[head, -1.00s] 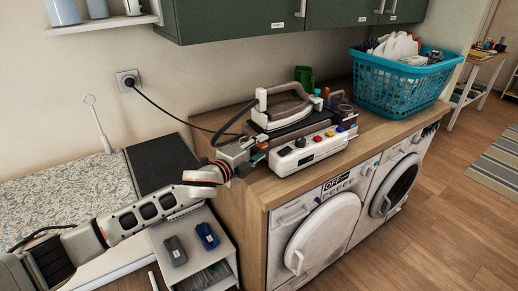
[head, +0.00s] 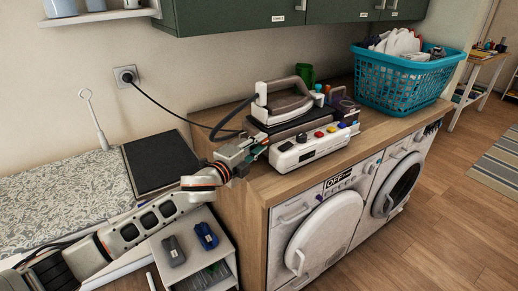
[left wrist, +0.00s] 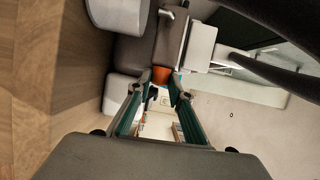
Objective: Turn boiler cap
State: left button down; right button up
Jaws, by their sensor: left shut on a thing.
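The ironing station (head: 318,148), a white and dark boiler base with coloured knobs and buttons, sits on the wooden counter with an iron (head: 292,102) resting on top. My left gripper (head: 262,143) is at the left end of the base. In the left wrist view the two green-lined fingers of my left gripper (left wrist: 160,95) reach up to an orange boiler cap (left wrist: 161,76) and are shut on it. In the head view the fingers largely hide this cap. My right gripper is not in view.
A turquoise laundry basket (head: 405,82) stands at the counter's right end. A green mug (head: 305,75) is behind the iron. The iron's black cord runs to a wall socket (head: 126,76). Two washing machines (head: 325,240) are under the counter. An ironing board (head: 70,190) lies left.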

pick_arm(q)
jog(key=c, duration=1.8)
grip_release()
jog(key=v, duration=1.2)
jog(key=shift+r, duration=0.1)
